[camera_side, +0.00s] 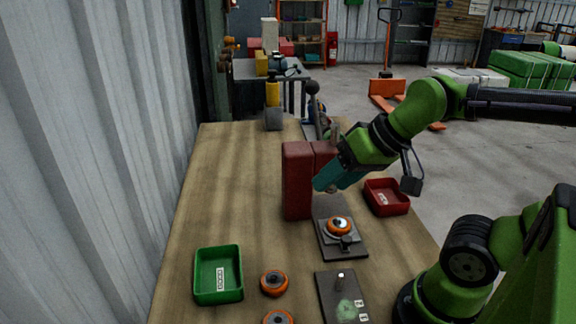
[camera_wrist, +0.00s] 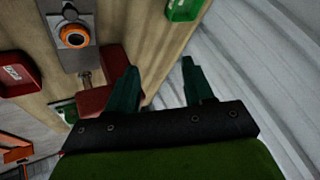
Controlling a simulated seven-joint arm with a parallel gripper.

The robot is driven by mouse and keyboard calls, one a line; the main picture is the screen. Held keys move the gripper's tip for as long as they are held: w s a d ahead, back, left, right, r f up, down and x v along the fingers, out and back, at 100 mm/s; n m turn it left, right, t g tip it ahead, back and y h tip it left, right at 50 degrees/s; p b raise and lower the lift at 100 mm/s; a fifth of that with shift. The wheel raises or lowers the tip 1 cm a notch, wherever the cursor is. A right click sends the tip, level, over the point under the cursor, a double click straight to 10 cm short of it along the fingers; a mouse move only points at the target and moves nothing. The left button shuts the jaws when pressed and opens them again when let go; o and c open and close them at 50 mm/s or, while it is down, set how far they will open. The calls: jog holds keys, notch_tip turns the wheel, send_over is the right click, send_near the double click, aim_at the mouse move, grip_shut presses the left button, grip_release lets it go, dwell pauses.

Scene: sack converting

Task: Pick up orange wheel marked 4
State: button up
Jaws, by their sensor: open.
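Three orange wheels show in the side view, and I cannot read a number on any of them. One wheel (camera_side: 339,226) sits on a grey fixture (camera_side: 345,247); a wheel on a fixture also shows at the upper left of the wrist view (camera_wrist: 74,38). A second wheel (camera_side: 274,282) lies on the table right of the green tray. A third wheel (camera_side: 277,317) is cut off by the bottom edge. My gripper (camera_side: 322,187) is open and empty beside the red block, above and beyond the fixture wheel. Its two teal fingers are spread in the wrist view (camera_wrist: 162,77).
The red block (camera_side: 297,180) stands close to my gripper. A green tray (camera_side: 218,298) is at the left, and a red tray (camera_side: 388,209) at the right. A dark plate (camera_side: 330,290) with an upright peg lies in front. The left middle of the table (camera_side: 230,190) is clear.

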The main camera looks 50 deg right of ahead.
jog(key=o, duration=0.7)
jog(key=shift+o, duration=0.2)
jog(key=shift+d+f, duration=0.1)
jog(key=m+g+h, duration=0.2)
jog(key=g, duration=0.5)
send_over(339, 222)
notch_tip(339, 222, down, 4)
notch_tip(339, 222, down, 17)
jog(key=shift+f, duration=0.1)
